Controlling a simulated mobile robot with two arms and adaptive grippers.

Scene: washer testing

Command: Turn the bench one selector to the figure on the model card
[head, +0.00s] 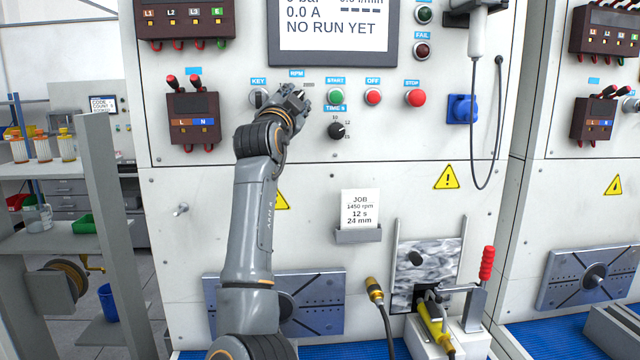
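The model card (360,208) stands in a grey holder and reads JOB, 1450 rpm, 12 s, 24 mm.
The KEY switch (259,97) is close to the left of my gripper. The green START button (335,96), OFF button (373,96) and STOP button (415,97) line up to its right. A screen (333,28) above reads NO RUN YET. A red-handled clamp (487,263) stands below.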

